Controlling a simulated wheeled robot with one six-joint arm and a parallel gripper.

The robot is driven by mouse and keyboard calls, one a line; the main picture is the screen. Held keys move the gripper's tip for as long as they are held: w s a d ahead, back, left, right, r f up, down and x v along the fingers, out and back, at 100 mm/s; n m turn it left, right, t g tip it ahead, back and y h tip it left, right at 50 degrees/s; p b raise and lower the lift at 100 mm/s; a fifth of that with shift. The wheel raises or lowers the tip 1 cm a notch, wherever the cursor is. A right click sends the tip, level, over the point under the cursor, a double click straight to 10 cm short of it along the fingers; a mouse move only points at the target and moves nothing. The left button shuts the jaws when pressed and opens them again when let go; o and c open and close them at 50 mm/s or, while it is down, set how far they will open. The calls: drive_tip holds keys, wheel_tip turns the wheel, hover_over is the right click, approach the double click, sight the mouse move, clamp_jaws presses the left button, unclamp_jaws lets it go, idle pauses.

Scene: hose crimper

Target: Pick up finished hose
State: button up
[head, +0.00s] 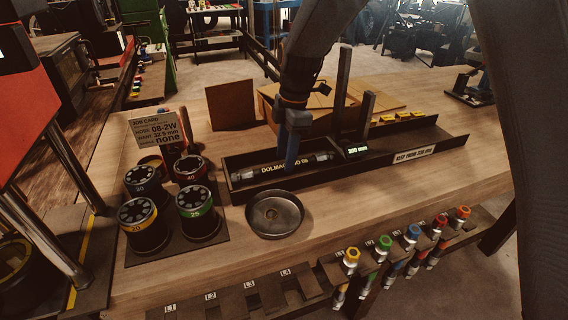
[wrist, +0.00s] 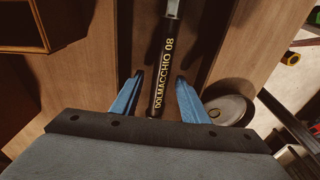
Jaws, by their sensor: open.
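The finished hose (head: 285,168) is black with yellow "DOLMACCHIO 08" lettering and metal end fittings. It lies in the long dark tray (head: 400,150) on the wooden bench. My gripper (head: 292,160) is over the hose in the head view, its blue fingers pointing down. In the wrist view the open blue fingers (wrist: 158,85) stand on either side of the hose (wrist: 163,65), apart from it.
A round metal dish (head: 275,214) stands in front of the tray. Several dark die pots (head: 198,212) and a job card (head: 160,130) are at left. Hoses with coloured ends (head: 384,243) hang at the front edge.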

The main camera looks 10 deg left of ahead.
drive_tip(key=shift+f, duration=1.05)
clamp_jaws()
drive_tip(key=shift+r, duration=0.1)
